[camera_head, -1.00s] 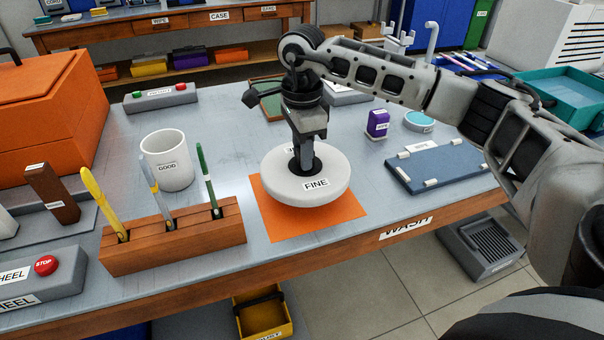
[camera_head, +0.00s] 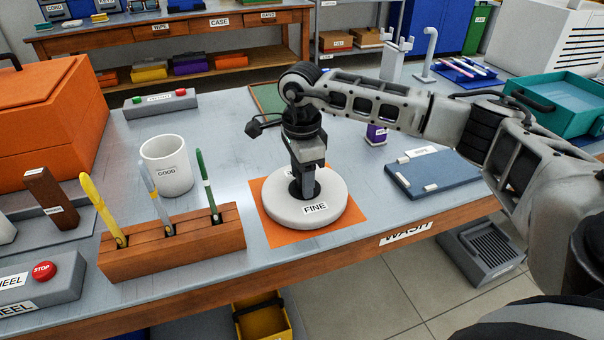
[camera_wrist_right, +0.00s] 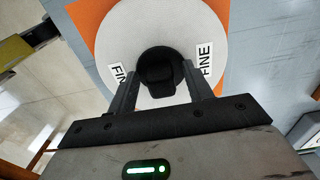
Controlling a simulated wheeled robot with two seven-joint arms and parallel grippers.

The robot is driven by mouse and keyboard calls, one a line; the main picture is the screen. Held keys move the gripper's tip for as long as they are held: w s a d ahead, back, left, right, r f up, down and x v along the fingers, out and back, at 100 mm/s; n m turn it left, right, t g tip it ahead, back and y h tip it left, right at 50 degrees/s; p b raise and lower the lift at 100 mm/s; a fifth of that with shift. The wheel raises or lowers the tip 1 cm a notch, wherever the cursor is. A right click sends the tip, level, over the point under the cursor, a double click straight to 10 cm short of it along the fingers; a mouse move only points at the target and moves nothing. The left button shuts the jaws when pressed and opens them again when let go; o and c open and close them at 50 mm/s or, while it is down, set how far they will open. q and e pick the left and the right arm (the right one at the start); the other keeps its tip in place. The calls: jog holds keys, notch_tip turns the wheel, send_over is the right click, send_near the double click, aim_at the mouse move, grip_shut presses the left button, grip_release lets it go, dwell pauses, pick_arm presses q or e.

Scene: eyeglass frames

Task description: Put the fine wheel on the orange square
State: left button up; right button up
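The fine wheel (camera_head: 328,207) is a thick white disc with a dark hub and FINE labels. In the head view it lies flat over the orange square (camera_head: 290,236), on it or very close above. Orange shows around the wheel. My right gripper (camera_head: 306,188) points down at the hub from above. In the right wrist view, its two fingers (camera_wrist_right: 160,78) sit on either side of the dark hub, seemingly gripping it. The wheel (camera_wrist_right: 160,22) and part of the orange square (camera_wrist_right: 85,15) show beyond them. My left gripper is not in view.
A wooden holder (camera_head: 175,242) with several pen-like tools stands left of the square, with a white mug (camera_head: 167,165) behind it. A blue board (camera_head: 435,175) lies to the right. The table's front edge is close below the square.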

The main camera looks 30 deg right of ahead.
jog(key=shift+r, duration=0.1)
notch_tip(320, 180, up, 12)
dwell(0.5)
dwell(0.5)
